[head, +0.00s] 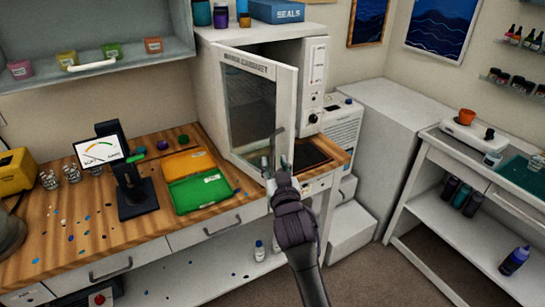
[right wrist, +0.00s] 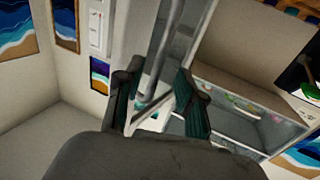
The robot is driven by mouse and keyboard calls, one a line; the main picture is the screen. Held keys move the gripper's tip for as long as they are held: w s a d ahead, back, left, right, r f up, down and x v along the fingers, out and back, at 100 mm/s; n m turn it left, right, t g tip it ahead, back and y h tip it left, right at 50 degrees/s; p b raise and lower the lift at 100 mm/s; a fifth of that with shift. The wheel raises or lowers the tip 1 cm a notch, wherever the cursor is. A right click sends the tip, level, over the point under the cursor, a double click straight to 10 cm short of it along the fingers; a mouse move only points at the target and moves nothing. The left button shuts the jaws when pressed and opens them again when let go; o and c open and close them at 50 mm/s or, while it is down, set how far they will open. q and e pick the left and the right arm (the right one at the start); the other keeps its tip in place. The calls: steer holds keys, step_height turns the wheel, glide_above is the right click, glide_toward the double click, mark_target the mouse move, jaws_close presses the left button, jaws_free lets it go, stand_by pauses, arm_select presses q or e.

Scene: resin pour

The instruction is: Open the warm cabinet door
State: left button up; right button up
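The warm cabinet (head: 205,85) stands at the back of the wooden counter. Its white-framed glass door (head: 286,100) is ajar, its right edge swung out toward me, in the head view. The door's grey bar handle (head: 279,143) runs down near that edge; it also shows in the right wrist view (right wrist: 170,50). My right gripper (head: 278,167) is at the lower end of the handle. In the right wrist view its fingers (right wrist: 155,100) are apart, with the bar between them; I see no clear grip on it. My left gripper is not in view.
Green (head: 200,192) and orange (head: 188,163) trays lie on the counter left of the door. A control panel (head: 313,75) is right of the door. A white side bench (head: 455,165) stands at the right.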

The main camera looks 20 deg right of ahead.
steer(key=s, duration=0.3)
steer(key=shift+a, duration=0.25)
steer(key=shift+w, duration=0.1)
steer(key=s+a+f+n+g+y, duration=0.1)
steer(key=s+a+f+g, duration=0.3)
steer(key=f, duration=1.1)
steer(key=s+d+f+n+g+y+b, duration=0.15)
steer(key=s+f, duration=0.45)
steer(key=f, duration=0.8)
steer(key=s+a+f+n+g+y, duration=0.1)
steer(key=s+a+f+g, duration=0.3)
steer(key=f, duration=1.1)
steer(key=s+d+f+g, duration=0.2)
steer(key=s+f, duration=0.4)
steer(key=s, duration=0.6)
steer(key=s+d+f+g, duration=0.3)
steer(key=s+f, duration=0.4)
steer(key=s, duration=0.6)
steer(key=s+d+f+g, duration=0.2)
steer(key=s+f, duration=0.5)
steer(key=s, duration=0.6)
steer(key=shift+d+f+n+b, duration=0.2)
steer(key=shift+d+n+b, duration=0.25)
steer(key=shift+d, duration=0.45)
